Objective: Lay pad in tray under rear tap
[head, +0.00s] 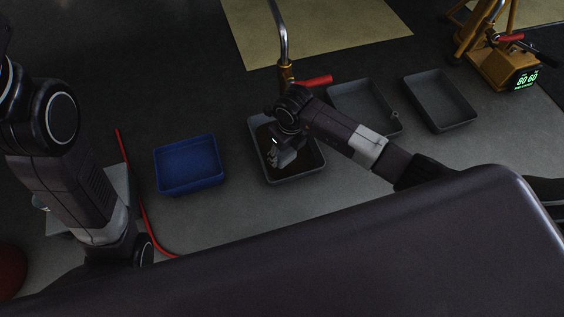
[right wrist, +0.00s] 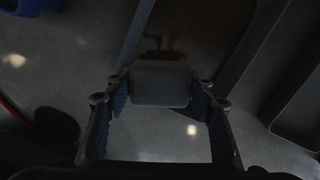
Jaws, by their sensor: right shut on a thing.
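My right gripper (head: 284,157) is low over a grey tray (head: 318,160) with a dark brown bottom, in the middle of the head view. In the right wrist view my right gripper (right wrist: 160,97) is shut on a grey, rounded block-like pad (right wrist: 160,84), held between its two blue-lined fingers. Whether the pad touches the tray bottom cannot be told. A tap with a brass body (head: 287,75), a curved metal pipe and a red lever stands just behind this tray. My left arm shows at the left of the head view; its gripper is not seen.
A blue bin (head: 188,166) stands left of the tray. Two more grey trays, one (head: 365,108) partly behind my right arm and one (head: 440,99) further right, stand on the floor. A yellow stand (head: 495,65) with a green display is at the far right. A red hose (head: 139,195) runs at left.

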